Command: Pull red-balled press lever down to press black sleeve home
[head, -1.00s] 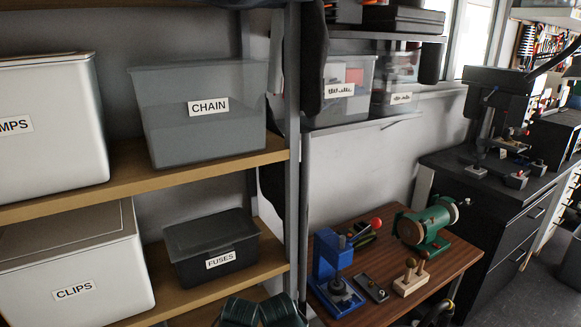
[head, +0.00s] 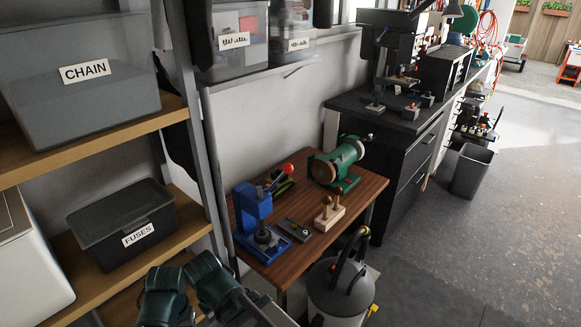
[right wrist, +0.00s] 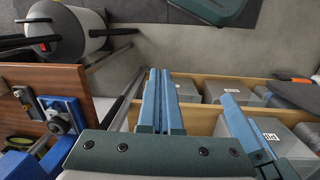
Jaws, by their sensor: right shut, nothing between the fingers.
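The blue press (head: 250,208) stands on the left part of the wooden bench in the head view. Its lever rises to the right and ends in a red ball (head: 288,168). A dark round part (head: 263,236) sits at the press base; I cannot tell how the sleeve is seated. The press also shows at the lower left of the right wrist view (right wrist: 62,112). Neither gripper shows clearly in the head view.
The bench (head: 290,262) also holds a flat grey plate (head: 294,230), a wooden block with pegs (head: 329,213) and a green machine (head: 338,165). A vacuum (head: 340,290) stands at its front. Shelves with bins (head: 122,225) are left. Floor at right is open.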

